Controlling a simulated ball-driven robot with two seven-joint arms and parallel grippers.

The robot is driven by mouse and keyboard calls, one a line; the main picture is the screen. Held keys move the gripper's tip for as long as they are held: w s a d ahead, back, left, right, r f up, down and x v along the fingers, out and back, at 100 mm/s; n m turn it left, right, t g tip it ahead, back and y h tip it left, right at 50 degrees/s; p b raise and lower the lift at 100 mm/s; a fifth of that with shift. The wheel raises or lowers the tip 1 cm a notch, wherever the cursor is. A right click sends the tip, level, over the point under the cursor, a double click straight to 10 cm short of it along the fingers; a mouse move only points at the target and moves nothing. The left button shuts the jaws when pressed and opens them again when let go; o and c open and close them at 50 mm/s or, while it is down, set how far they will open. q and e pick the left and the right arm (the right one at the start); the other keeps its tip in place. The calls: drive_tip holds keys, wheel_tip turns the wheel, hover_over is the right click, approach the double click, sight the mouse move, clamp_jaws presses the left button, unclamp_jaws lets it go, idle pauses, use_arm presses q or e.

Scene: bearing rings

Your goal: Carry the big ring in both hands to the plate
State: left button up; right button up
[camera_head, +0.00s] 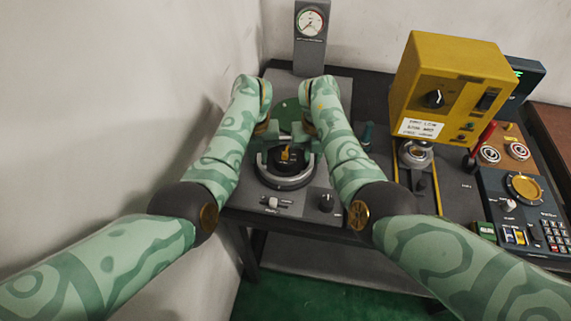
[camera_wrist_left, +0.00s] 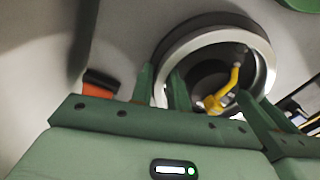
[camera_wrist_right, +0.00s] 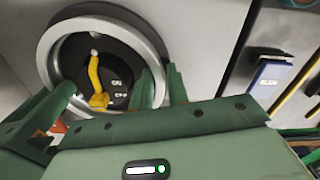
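The big ring (camera_head: 285,184) is a silver metal ring around a black hub with a yellow lever, at the front of the grey bench unit. It also shows in the left wrist view (camera_wrist_left: 262,75) and right wrist view (camera_wrist_right: 45,60). My left gripper (camera_head: 267,146) is at its left side and my right gripper (camera_head: 312,146) at its right. In each wrist view the two green fingers stand close on either side of the ring's wall. I cannot tell whether the ring is lifted. A green round surface (camera_head: 284,108), possibly the plate, lies behind, partly hidden by my forearms.
A pressure gauge (camera_head: 310,22) stands at the back. A yellow box (camera_head: 450,85) stands to the right, with a control panel (camera_head: 524,200) further right. A knob (camera_head: 326,202) and a slider (camera_head: 272,203) sit in front of the ring. A pale wall is close on the left.

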use_arm(q)
drive_tip(key=shift+o, duration=0.9)
drive_tip(key=shift+r, duration=0.2)
use_arm(e)
drive_tip(key=shift+o, duration=0.8)
drive_tip(key=shift+r, duration=0.2)
drive_tip(key=shift+r, duration=0.25)
use_arm(q)
wheel_tip(320, 180, up, 12)
use_arm(e)
wheel_tip(320, 180, up, 11)
drive_tip(key=shift+r, duration=0.2)
